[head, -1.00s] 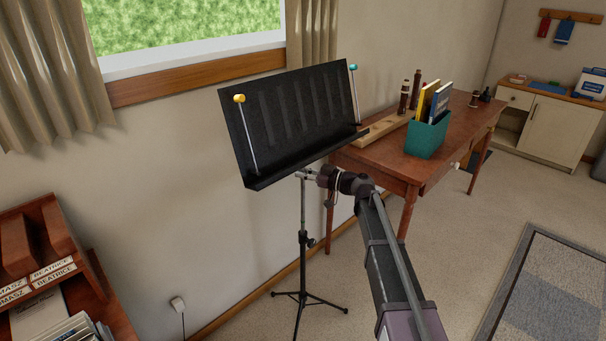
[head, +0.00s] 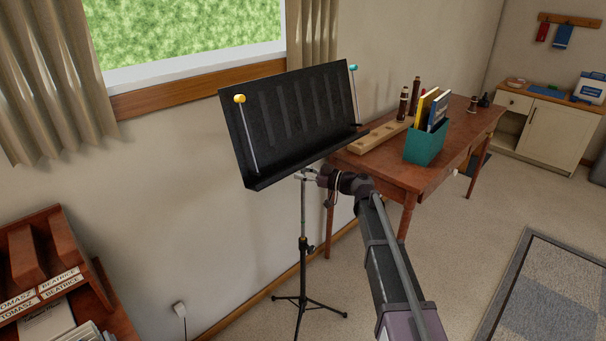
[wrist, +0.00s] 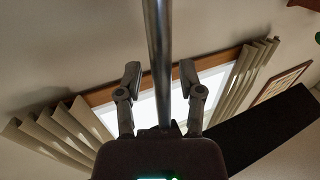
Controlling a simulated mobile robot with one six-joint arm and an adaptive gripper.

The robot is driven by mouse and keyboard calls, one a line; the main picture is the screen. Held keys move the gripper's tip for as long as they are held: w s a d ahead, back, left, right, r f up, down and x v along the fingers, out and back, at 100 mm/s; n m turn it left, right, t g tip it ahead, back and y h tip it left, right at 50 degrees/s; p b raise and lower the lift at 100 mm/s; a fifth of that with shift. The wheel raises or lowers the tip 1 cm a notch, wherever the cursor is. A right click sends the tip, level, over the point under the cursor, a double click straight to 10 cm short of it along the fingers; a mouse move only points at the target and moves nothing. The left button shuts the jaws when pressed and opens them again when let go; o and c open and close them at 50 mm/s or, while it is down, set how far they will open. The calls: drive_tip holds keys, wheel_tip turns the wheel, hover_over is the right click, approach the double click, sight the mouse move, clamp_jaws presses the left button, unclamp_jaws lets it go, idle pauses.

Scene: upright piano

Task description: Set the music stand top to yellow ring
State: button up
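The music stand has a black slatted top (head: 295,120), tilted, with yellow-tipped and teal-tipped page holders at its sides. Its thin upright tube (head: 303,210) runs down into a dark lower post on a tripod (head: 308,300). A small yellowish mark (head: 303,240) shows near the collar, too small to make out clearly. My gripper (head: 312,175) is just under the top, at the tube. In the wrist view its two fingers (wrist: 160,80) stand apart on either side of the metal tube (wrist: 158,40), with gaps visible. The black top shows at right (wrist: 275,130).
A wooden desk (head: 400,165) with a teal book box (head: 426,144) stands right behind the stand. The wall and window are close behind it. A wooden shelf unit (head: 50,260) is at lower left. Open carpet lies to the right, with a grey rug (head: 550,290).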

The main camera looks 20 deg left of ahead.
drive_tip(key=shift+s+d, duration=0.1)
drive_tip(key=shift+d, duration=0.05)
drive_tip(key=s+d, duration=0.1)
drive_tip(key=d, duration=1)
drive_tip(key=shift+s+d, duration=0.25)
drive_tip(key=shift+d, duration=0.1)
idle(0.3)
